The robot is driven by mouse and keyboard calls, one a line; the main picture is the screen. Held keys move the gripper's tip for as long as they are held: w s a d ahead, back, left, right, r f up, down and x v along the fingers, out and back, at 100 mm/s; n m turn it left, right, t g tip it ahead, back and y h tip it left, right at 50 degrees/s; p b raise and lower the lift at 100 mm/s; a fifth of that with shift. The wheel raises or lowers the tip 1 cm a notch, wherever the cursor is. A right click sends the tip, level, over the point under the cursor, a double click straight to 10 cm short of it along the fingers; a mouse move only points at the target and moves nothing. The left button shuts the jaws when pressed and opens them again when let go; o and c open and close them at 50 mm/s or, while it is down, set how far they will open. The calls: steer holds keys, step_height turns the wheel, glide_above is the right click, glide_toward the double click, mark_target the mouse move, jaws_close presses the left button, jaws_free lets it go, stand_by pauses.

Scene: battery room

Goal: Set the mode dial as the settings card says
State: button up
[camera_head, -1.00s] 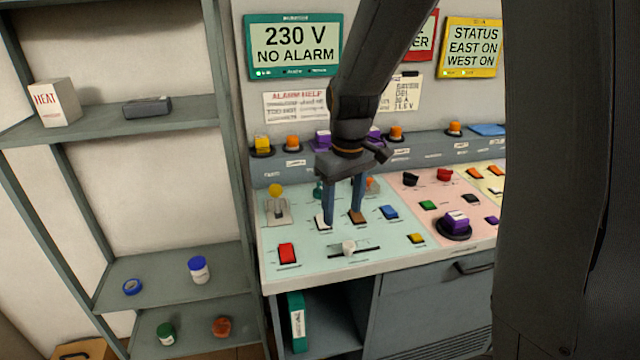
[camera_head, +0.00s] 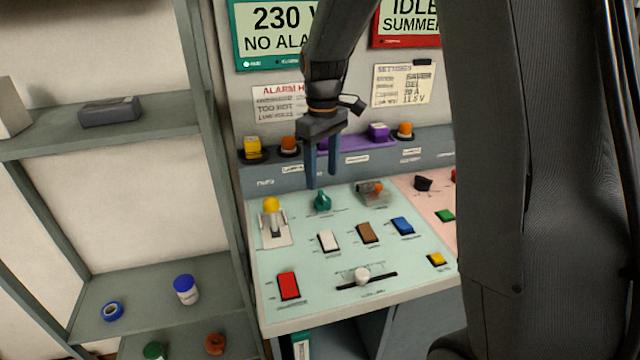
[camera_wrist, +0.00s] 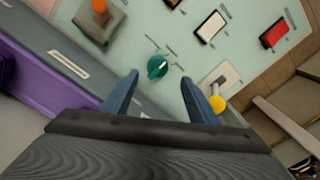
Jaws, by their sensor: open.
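A teal dial (camera_head: 322,201) stands on the pale green panel (camera_head: 290,210), between a yellow-knobbed lever (camera_head: 272,222) and an orange-topped switch (camera_head: 373,193). Its label is too small to read. The dial also shows in the wrist view (camera_wrist: 157,66), just beyond and between my fingertips. My gripper (camera_head: 322,178) is open and empty, pointing down above the dial, apparently not touching it. In the wrist view my gripper (camera_wrist: 160,79) has its fingers to either side of the dial. The settings card (camera_head: 404,85) on the wall seems to read SAVER, GEL, 20 A, 11.5 V.
White (camera_head: 328,241), brown (camera_head: 368,232), blue (camera_head: 402,226) and red (camera_head: 288,286) rockers and a slider (camera_head: 362,276) lie nearer the front. A purple part (camera_head: 378,132) and orange buttons line the ledge behind. A black knob (camera_head: 423,183) sits on the pink panel.

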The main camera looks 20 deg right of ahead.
mark_target(322, 195)
steer(key=shift+w+a+f, duration=0.1)
steer(key=shift+w, duration=0.15)
steer(key=shift+w+a+f, duration=0.1)
steer(key=shift+f, duration=0.2)
steer(key=shift+d+f+p, duration=0.15)
steer(key=shift+f+p, duration=0.35)
steer(key=shift+f, duration=1.25)
steer(key=shift+d+f+p, duration=0.15)
steer(key=shift+f+p, duration=0.3)
steer(key=shift+f, duration=1.3)
steer(key=c, duration=1)
